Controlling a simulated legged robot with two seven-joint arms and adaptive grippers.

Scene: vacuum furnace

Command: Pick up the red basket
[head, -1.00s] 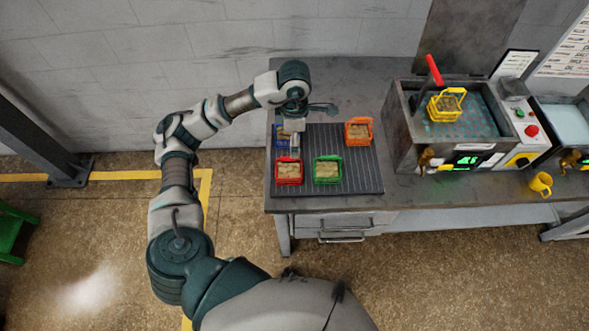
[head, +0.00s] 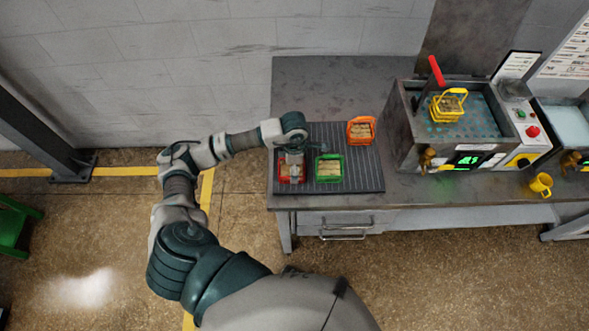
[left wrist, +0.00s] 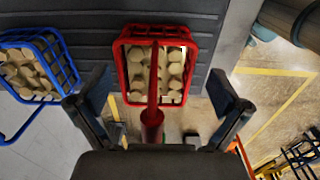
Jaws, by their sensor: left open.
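The red basket (head: 283,180) sits at the front left of the ribbed dark mat, partly covered by my left gripper (head: 292,163). In the left wrist view the red basket (left wrist: 124,75) holds several pale pieces, and its red handle reaches back toward the palm. My left gripper (left wrist: 160,80) is open, with one finger on each side of the handle and apart from it. My right gripper is not in view.
A green basket (head: 329,177) stands close to the right of the red one. An orange basket (head: 361,140) is behind it. A blue basket (left wrist: 30,65) shows in the left wrist view. A yellow basket (head: 447,116) sits in the metal tank (head: 409,143).

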